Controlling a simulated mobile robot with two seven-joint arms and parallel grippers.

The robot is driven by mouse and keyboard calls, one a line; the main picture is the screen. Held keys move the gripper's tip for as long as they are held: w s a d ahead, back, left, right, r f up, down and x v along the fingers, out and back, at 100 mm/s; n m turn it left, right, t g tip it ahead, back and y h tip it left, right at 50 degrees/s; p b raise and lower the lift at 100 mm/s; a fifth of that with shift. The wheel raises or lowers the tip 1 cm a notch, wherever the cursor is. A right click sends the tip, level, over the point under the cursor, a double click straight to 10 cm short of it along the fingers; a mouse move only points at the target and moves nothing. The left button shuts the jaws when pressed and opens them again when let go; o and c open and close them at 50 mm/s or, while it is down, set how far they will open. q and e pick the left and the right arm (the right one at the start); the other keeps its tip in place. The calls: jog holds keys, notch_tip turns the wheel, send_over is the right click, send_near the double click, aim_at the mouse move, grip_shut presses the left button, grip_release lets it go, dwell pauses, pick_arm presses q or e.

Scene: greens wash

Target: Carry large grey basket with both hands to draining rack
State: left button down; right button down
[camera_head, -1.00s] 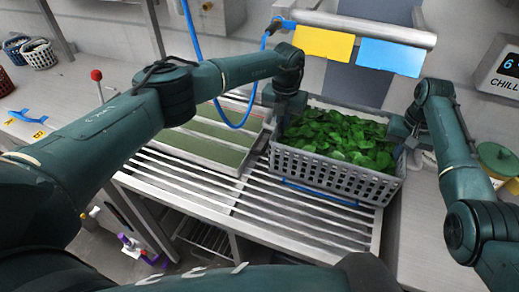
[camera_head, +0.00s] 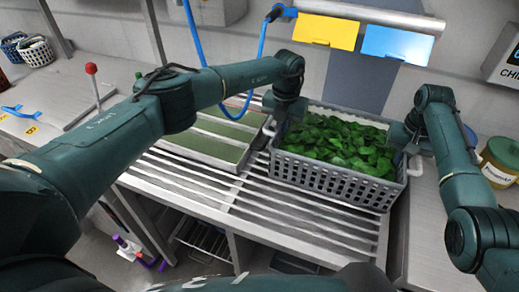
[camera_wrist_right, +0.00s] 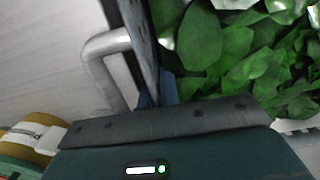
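The large grey basket (camera_head: 330,184), full of green leaves, is upright over the slatted draining rack (camera_head: 255,205), at its right part. I see no clear gap beneath the basket. My left gripper (camera_head: 285,107) is at the basket's left end wall, close to a pale handle. My right gripper (camera_head: 403,136) is at the right end wall, beside the pale right handle (camera_head: 415,165). The right wrist view shows this handle (camera_wrist_right: 98,65) as a bent tube touching or passing behind the gripper body.
A shallow tray with green panels (camera_head: 205,147) lies left of the basket. Yellow (camera_head: 326,31) and blue (camera_head: 397,44) cards hang behind, with a blue hose (camera_head: 190,35) at left. A red-knobbed lever (camera_head: 92,70) stands further left.

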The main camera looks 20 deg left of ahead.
pick_arm(q)
jog(key=c, duration=2)
grip_release()
pick_arm(e)
jog(key=c, duration=2)
grip_release()
pick_arm(q)
jog(key=o, duration=0.4)
jog(key=shift+c, duration=0.2)
pick_arm(e)
jog(key=o, duration=0.4)
jog(key=shift+c, duration=0.2)
pick_arm(q)
notch_tip(320, 180, up, 6)
jog(key=shift+r, duration=0.7)
pick_arm(e)
jog(key=shift+r, duration=0.2)
notch_tip(320, 180, up, 12)
jog(key=shift+f, duration=0.2)
jog(key=shift+s, duration=0.1)
